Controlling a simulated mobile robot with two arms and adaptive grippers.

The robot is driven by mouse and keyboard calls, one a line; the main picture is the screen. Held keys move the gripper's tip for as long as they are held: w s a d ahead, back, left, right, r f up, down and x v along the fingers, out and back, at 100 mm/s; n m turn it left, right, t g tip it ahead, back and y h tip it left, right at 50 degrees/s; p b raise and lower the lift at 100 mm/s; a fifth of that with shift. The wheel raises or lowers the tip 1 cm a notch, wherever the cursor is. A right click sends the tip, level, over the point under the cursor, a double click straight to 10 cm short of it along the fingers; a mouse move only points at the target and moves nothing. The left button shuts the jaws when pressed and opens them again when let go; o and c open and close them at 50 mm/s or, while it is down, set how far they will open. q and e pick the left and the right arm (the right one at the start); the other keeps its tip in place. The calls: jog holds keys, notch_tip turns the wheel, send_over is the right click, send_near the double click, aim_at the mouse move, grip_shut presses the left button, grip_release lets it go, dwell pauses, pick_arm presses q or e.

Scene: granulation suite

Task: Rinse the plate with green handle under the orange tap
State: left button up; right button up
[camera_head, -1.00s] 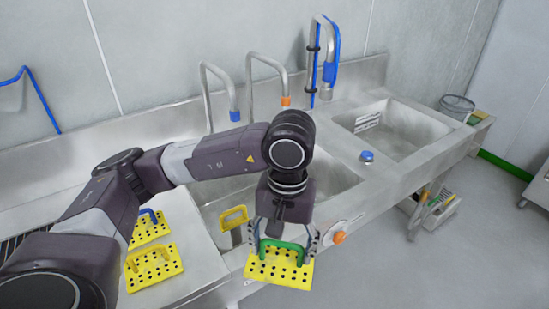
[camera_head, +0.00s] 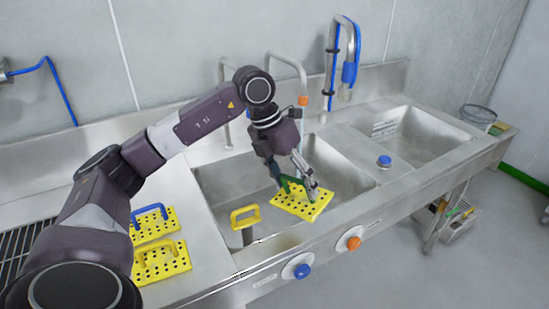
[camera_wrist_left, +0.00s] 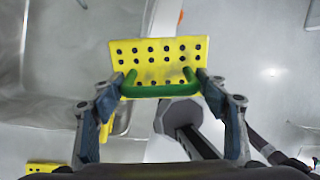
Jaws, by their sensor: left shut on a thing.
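The yellow perforated plate (camera_head: 300,206) with the green handle (camera_wrist_left: 158,91) is held by my left gripper (camera_head: 297,186). The gripper's fingers are closed at the handle, and the plate hangs over the front part of the left sink basin, slightly tilted. In the left wrist view the plate (camera_wrist_left: 158,50) lies just beyond the fingers, its holes facing the camera. The orange tap (camera_head: 303,101) has a curved grey pipe with an orange tip. It is behind the gripper, and the plate is nearer the front than its tip. My right gripper is not in view.
Plates with a blue handle (camera_head: 150,211) and a yellow handle (camera_head: 160,247) lie on the left counter. An orange knob (camera_head: 354,239) and blue knob (camera_head: 302,270) are on the sink front. A blue-hosed tap (camera_head: 350,70) stands right.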

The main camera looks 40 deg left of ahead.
pick_arm(q)
jog(key=w+a+r+n+t+y+b, duration=0.1)
jog(key=w+a+n+t+y, duration=0.15)
jog(key=a+n, duration=0.4)
jog(key=w+a+r+n+t+y, duration=0.1)
jog(key=w+a+n+y, duration=0.15)
jog(key=n, duration=0.65)
jog(key=w+a+f+p, duration=0.1)
jog(key=w+a, duration=0.1)
jog(key=w, duration=0.4)
jog(key=w+a+f+p, duration=0.1)
jog(key=w+a, duration=0.2)
jog(key=w, duration=0.3)
jog(key=shift+a+f+p, duration=0.3)
jog(key=shift+f, duration=0.05)
jog(key=shift+m+g, duration=0.25)
jog(key=shift+w+d, duration=0.2)
jog(key=shift+d, duration=0.35)
jog(key=shift+s+a, duration=0.1)
jog(key=shift+a, duration=0.15)
jog(key=shift+s+a, duration=0.15)
jog(key=shift+a, duration=0.2)
